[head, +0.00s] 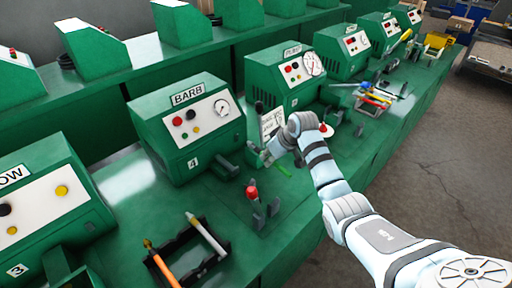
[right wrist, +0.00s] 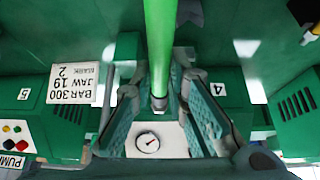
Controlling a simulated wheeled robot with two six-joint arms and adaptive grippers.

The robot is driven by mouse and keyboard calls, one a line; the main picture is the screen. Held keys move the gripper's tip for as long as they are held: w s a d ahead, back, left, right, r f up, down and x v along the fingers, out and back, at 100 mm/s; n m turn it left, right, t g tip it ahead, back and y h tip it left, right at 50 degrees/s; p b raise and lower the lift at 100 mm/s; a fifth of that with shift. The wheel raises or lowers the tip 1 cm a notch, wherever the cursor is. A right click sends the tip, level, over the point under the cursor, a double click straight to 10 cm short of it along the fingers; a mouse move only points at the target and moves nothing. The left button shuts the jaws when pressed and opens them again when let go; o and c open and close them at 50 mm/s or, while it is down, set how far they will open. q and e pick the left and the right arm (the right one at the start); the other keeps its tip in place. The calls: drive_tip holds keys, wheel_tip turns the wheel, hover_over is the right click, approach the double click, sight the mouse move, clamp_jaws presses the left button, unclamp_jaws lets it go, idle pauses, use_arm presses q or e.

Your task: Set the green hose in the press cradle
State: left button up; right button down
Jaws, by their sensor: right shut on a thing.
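The green hose (right wrist: 160,45) runs down the middle of the right wrist view to a metal end between the fingers of my right gripper (right wrist: 162,105). My right gripper is shut on the hose. In the head view, my right gripper (head: 278,148) hangs above the bench between the presses marked 4 and 5, and a short part of the green hose (head: 284,170) shows below it. The BARB press (head: 188,125), number 4, has a dark green fitting (head: 229,165) at its front. I cannot tell for sure which part is the cradle. My left gripper is out of view.
A red-knobbed lever (head: 252,192) stands on the bench before press 4. A black rack (head: 218,240) with orange and white tools lies nearer. A white sign (head: 271,122) stands by the PUMP press (head: 285,75). Colored tools (head: 373,98) lie farther along the bench.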

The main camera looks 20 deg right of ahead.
drive_tip(key=shift+n+y, duration=0.3)
drive_tip(key=shift+n, duration=0.2)
drive_tip(key=a+f+b, duration=0.1)
drive_tip(key=f+b, duration=0.1)
drive_tip(key=f, duration=0.2)
drive_tip(key=a+f+b, duration=0.1)
drive_tip(key=f+b, duration=0.2)
drive_tip(key=f, duration=0.1)
drive_tip(key=s+a+f+b, duration=0.1)
drive_tip(key=a+f+b, duration=0.1)
drive_tip(key=f+b, duration=0.1)
drive_tip(key=shift+a+f, duration=0.1)
drive_tip(key=shift+f, duration=0.5)
drive_tip(key=shift+f+b, duration=0.3)
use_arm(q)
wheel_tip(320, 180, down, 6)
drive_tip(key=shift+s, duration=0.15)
use_arm(e)
drive_tip(key=c, duration=1.5)
unclamp_jaws()
drive_tip(key=shift+s, duration=0.1)
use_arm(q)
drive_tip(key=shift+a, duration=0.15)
use_arm(e)
drive_tip(key=shift+r, duration=0.15)
